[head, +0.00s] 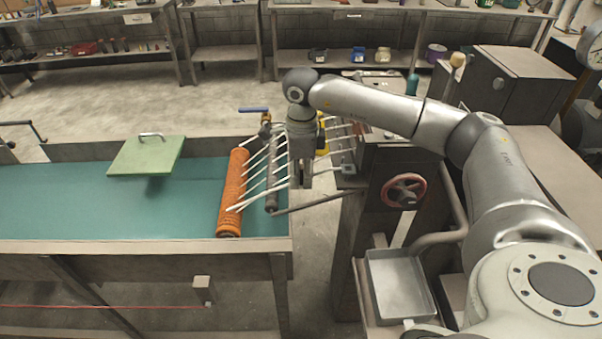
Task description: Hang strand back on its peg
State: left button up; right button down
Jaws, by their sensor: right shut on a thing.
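My right gripper (301,186) points down beside the row of white strands (262,170), just right of the orange mesh roller (232,192). Its fingers are shut on a strand (264,195), the nearest of the row, which runs from the roller up to the fingertips. The other strands fan from the roller over a dark bar (271,185) towards a rack of pegs (342,145) on the right. My gripper and wrist hide part of the strands and the rack, so I cannot tell which peg is empty. My left gripper does not show.
A thin rod (320,202) juts out below my gripper.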

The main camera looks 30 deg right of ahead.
jog(key=shift+b, duration=0.3)
dwell(0.9)
jog(key=shift+f+b, duration=1.3)
jog(key=shift+f, duration=0.25)
dwell(1.0)
jog(key=c, duration=1.3)
grip_release()
jog(key=shift+o, duration=0.2)
